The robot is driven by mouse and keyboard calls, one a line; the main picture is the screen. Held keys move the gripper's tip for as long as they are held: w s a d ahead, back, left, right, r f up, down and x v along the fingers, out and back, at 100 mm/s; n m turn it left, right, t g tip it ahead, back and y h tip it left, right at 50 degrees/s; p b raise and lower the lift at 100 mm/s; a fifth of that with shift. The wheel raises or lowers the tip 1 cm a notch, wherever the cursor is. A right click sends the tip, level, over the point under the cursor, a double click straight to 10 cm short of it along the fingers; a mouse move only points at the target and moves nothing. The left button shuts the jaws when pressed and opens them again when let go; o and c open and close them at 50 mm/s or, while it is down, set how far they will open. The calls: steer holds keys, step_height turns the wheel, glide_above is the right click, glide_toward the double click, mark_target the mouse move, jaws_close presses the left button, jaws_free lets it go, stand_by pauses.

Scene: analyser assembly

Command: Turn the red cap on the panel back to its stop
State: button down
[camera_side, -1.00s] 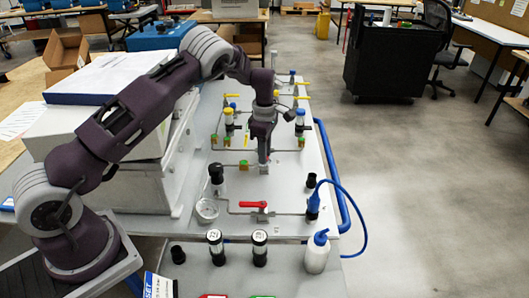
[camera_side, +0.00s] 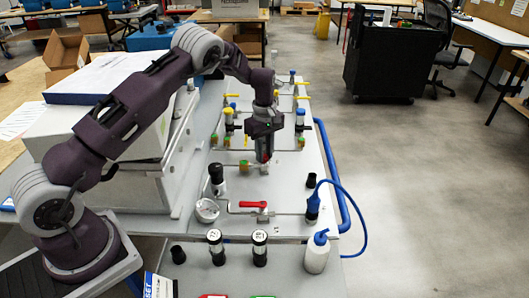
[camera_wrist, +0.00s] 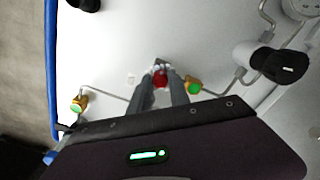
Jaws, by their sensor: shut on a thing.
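The red cap (camera_wrist: 160,80) shows in the wrist view between the two grey fingers of my gripper (camera_wrist: 161,76), on the light panel (camera_wrist: 125,45). My gripper is shut on the cap, pointing down at the panel. In the side view my gripper (camera_side: 264,160) is low over the middle of the panel (camera_side: 285,185), and the fingers mostly hide the cap there. The cap's turn angle and any stop mark cannot be made out.
Thin pipes with green-and-brass fittings (camera_wrist: 194,87) run close on both sides. A black-topped valve (camera_side: 216,172), a gauge (camera_side: 207,209) and a red lever (camera_side: 253,204) stand nearer the camera. Yellow-topped and blue-topped parts stand behind. A blue tube (camera_side: 350,215) borders the panel's right.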

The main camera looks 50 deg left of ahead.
steer(key=m, duration=0.4)
steer(key=shift+m, duration=0.3)
steer(key=m, duration=0.4)
steer(key=shift+m, duration=0.3)
steer(key=m, duration=0.4)
steer(key=shift+m, duration=2.5)
steer(key=c, duration=1.2)
jaws_free()
step_height(320, 180, up, 7)
steer(key=shift+r, duration=0.1)
